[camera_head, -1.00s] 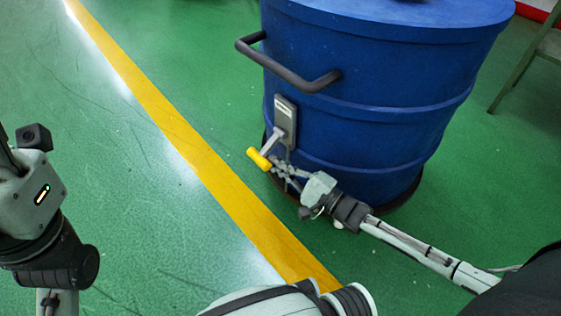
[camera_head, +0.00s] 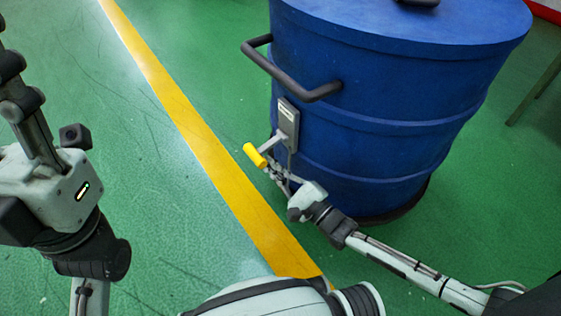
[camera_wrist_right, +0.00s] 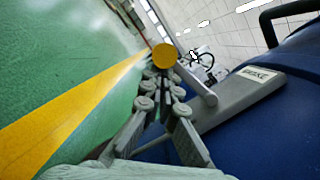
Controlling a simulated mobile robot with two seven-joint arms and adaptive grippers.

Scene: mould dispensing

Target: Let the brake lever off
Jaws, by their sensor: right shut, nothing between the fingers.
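The brake lever has a yellow grip (camera_head: 254,155) on a grey arm (camera_head: 272,143), joined to a grey bracket plate (camera_head: 288,124) on the blue drum's side. In the right wrist view the grip's round yellow end (camera_wrist_right: 165,55) is just beyond my fingertips, and the plate (camera_wrist_right: 240,97) carries a "BRAKE" label. My right gripper (camera_head: 271,173) is shut and empty, directly below the grip. Its tips (camera_wrist_right: 163,78) appear at or touching the grip's underside; exact contact is unclear. My left gripper (camera_head: 22,95) is raised at the far left, its finger ends not clearly visible.
The blue drum (camera_head: 390,100) fills the upper right, with a dark bar handle (camera_head: 290,80) above the lever. The green floor (camera_head: 180,170) is open to the left, crossed by a yellow line (camera_head: 185,115). A chair-like leg (camera_head: 535,92) stands at the far right.

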